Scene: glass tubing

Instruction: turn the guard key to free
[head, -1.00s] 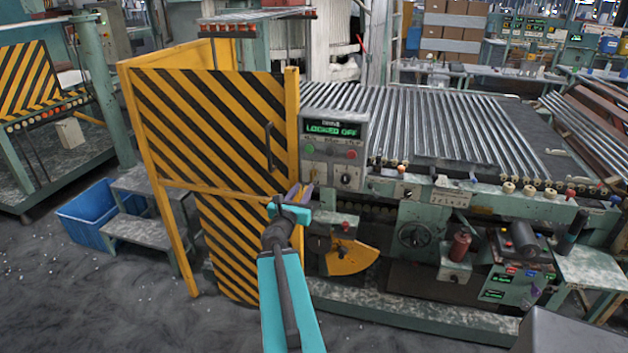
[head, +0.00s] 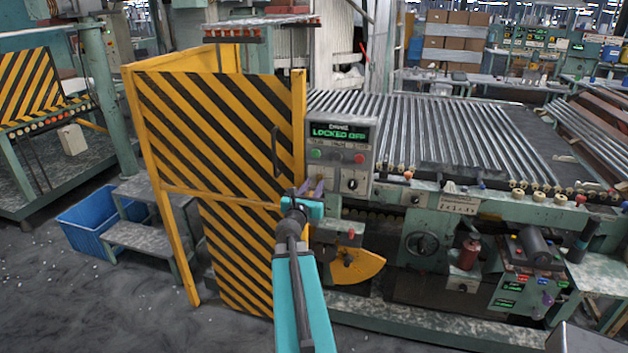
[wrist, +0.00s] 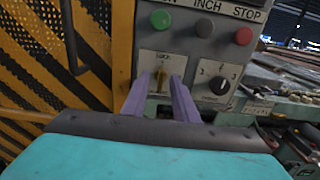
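The guard key (wrist: 161,79) is a small brass-coloured key on a pale switch plate (wrist: 147,60) in the wrist view. It stands roughly upright between the two purple fingers of my gripper (wrist: 162,92). The fingers are apart, with a gap on each side of the key; I cannot tell whether their tips reach past it. In the head view my gripper (head: 311,188) is at the lower left of the grey control box (head: 364,135) and hides the key. The box's display (head: 338,132) reads LOCKED OFF in green.
A black selector knob (wrist: 218,85) sits just right of the key. Green, grey and red buttons (wrist: 243,36) are above it. The yellow-and-black striped guard door (head: 220,130) stands close on the left. A roller bed (head: 440,125) lies behind the box.

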